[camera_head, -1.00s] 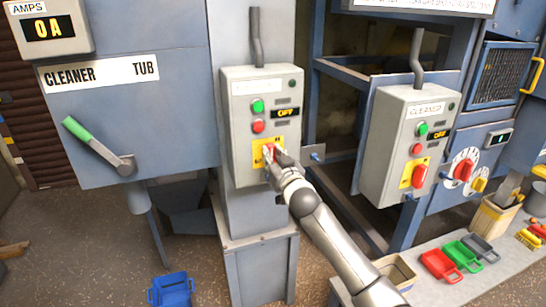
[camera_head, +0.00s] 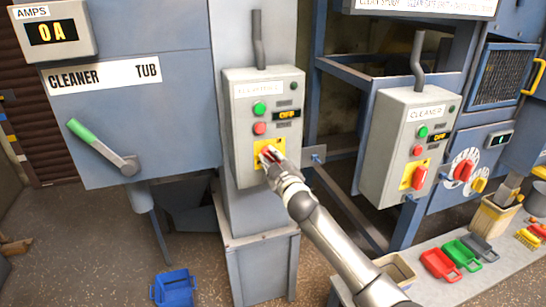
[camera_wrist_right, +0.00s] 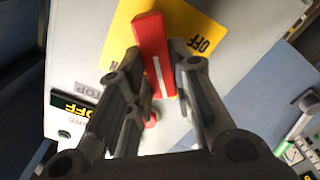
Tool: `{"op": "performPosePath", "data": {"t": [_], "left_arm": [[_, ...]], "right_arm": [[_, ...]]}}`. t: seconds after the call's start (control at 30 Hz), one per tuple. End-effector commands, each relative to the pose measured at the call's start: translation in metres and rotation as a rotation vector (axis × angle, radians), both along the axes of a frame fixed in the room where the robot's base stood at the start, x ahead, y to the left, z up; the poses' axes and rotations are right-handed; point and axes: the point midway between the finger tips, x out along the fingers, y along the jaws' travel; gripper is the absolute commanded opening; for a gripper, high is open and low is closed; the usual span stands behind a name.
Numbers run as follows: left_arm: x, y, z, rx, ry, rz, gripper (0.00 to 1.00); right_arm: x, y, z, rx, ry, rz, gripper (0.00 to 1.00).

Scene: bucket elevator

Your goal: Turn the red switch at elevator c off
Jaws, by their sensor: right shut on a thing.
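A grey control box (camera_head: 237,90) stands on a column in the middle of the head view. Its label is blurred, and its small display (camera_head: 288,114) reads OFF. A red switch (camera_wrist_right: 153,50) sits on a yellow plate (camera_head: 260,153) low on this box. My right gripper (camera_head: 270,155) is at the switch and covers most of it. In the right wrist view the two fingers of my right gripper (camera_wrist_right: 158,75) are on either side of the red handle, shut on it. The word OFF shows on the yellow plate (camera_wrist_right: 120,35) beside the handle. My left gripper is not in view.
A second grey box labelled CLEANER (camera_head: 385,130) with its own red switch (camera_head: 419,177) stands to the right. A green-handled lever (camera_head: 95,140) is at left. A blue bucket (camera_head: 173,288) is on the floor. A bench (camera_head: 468,290) at lower right holds coloured scoops.

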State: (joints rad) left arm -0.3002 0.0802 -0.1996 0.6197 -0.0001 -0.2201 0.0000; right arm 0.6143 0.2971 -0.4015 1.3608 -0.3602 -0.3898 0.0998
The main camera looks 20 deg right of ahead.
Motion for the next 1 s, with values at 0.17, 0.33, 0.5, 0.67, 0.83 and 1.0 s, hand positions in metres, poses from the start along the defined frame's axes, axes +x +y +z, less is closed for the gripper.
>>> {"op": "performPosePath", "data": {"t": [0.17, 0.33, 0.5, 0.67, 0.83, 1.0], "left_arm": [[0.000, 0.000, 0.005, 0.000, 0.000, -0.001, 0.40], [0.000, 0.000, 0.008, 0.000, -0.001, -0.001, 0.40], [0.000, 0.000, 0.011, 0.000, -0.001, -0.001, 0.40], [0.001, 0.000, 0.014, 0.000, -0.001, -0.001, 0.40], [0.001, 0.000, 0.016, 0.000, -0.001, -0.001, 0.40], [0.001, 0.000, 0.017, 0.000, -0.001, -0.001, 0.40]], "right_arm": [[0.000, 0.001, -0.001, -0.170, -0.004, 0.000, 0.00], [0.000, 0.002, -0.002, -0.333, -0.011, -0.001, 0.00], [0.000, 0.003, -0.004, -0.490, -0.015, 0.000, 0.00], [0.000, 0.004, -0.006, -0.623, -0.019, 0.001, 0.00], [0.000, 0.004, -0.007, -0.738, -0.024, 0.000, 0.00], [0.000, 0.004, -0.008, -0.819, -0.027, 0.001, 0.00]]}}
